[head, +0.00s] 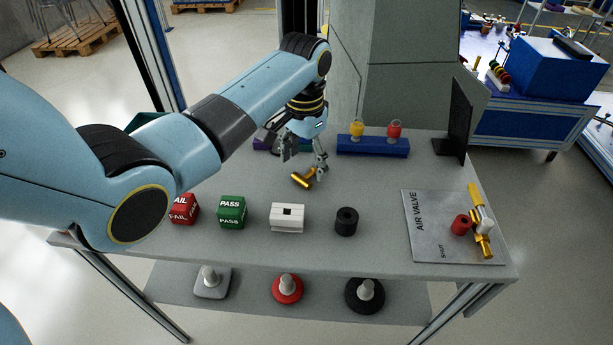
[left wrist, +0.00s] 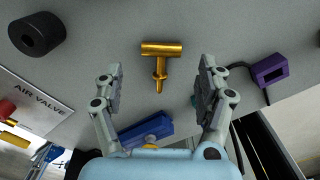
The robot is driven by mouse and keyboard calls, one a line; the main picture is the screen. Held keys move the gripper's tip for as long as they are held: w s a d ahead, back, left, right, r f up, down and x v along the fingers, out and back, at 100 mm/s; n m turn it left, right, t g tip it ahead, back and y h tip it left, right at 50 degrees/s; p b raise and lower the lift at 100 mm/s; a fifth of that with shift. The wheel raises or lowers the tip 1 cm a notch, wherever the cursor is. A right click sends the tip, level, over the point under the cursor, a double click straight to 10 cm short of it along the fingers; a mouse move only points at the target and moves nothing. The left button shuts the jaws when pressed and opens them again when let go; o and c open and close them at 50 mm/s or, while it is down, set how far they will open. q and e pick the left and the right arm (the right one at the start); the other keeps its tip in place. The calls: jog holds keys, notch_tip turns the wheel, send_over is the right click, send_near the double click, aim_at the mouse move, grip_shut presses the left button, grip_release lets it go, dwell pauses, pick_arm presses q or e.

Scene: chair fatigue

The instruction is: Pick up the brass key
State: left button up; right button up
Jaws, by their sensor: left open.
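The brass key (head: 302,179) lies on the grey table near its middle, a thick gold T-shaped piece. It also shows in the left wrist view (left wrist: 161,49), with its crossbar at the top and its stem pointing down the picture. My left gripper (head: 304,163) is open and empty, just above and behind the key in the head view. In the left wrist view the key lies ahead, between the lines of the two spread fingers (left wrist: 161,70), with no finger seen touching it. My right gripper is not in view.
In front lie a red FAIL block (head: 184,209), a green PASS block (head: 232,212), a white slotted block (head: 287,218) and a black ring (head: 346,221). A blue holder (head: 373,148) with yellow and red pieces stands behind. The AIR VALVE plate (head: 430,235) is right.

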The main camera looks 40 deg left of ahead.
aim_at(304, 176)
pick_arm(q)
notch_tip(304, 176, down, 4)
jog(key=shift+r, duration=0.1)
jog(key=shift+s, duration=0.1)
jog(key=c, duration=1.4)
jog(key=shift+r, duration=0.1)
